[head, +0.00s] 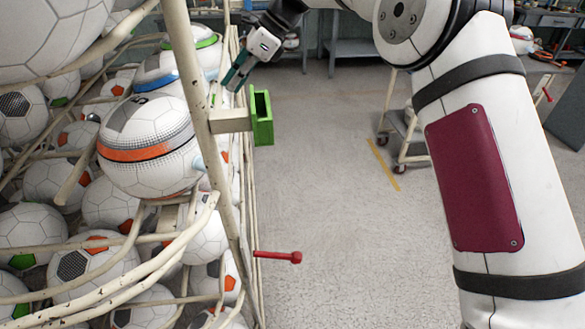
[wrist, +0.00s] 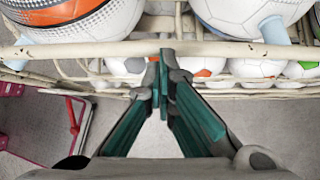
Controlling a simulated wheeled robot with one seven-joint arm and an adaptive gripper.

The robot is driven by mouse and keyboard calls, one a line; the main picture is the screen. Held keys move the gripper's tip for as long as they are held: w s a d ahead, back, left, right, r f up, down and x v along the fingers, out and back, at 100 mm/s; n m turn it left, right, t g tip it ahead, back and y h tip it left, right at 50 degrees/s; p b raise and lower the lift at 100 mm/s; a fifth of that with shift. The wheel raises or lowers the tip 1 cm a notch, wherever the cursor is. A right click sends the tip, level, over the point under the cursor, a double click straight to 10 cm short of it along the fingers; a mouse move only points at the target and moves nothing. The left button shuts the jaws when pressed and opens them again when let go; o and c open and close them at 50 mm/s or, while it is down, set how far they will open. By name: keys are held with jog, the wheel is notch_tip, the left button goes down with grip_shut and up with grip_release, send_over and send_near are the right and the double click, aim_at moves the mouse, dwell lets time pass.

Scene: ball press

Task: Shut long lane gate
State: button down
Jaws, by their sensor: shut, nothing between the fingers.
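A cream wire rack full of footballs fills the left of the head view. A slim cream upright bar (head: 213,105) runs down its open side. I cannot tell for sure which bar is the long lane gate. In the wrist view a cream bar (wrist: 85,49) crosses in front of the balls. My gripper (head: 230,82) has teal fingers and is shut and empty, beside the rack's upper side. In the wrist view its fingertips (wrist: 166,58) meet at this bar; I cannot tell whether they touch it.
A green bracket (head: 263,118) and a red-tipped rod (head: 280,256) stick out from the rack into the aisle. A ball with an orange band (head: 150,152) sits behind the bars. The grey floor (head: 330,180) is clear. A cart (head: 408,135) stands farther back.

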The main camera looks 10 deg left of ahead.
jog(key=shift+s+a+r, duration=0.1)
jog(key=shift+s+a, duration=0.05)
jog(key=shift+a, duration=0.3)
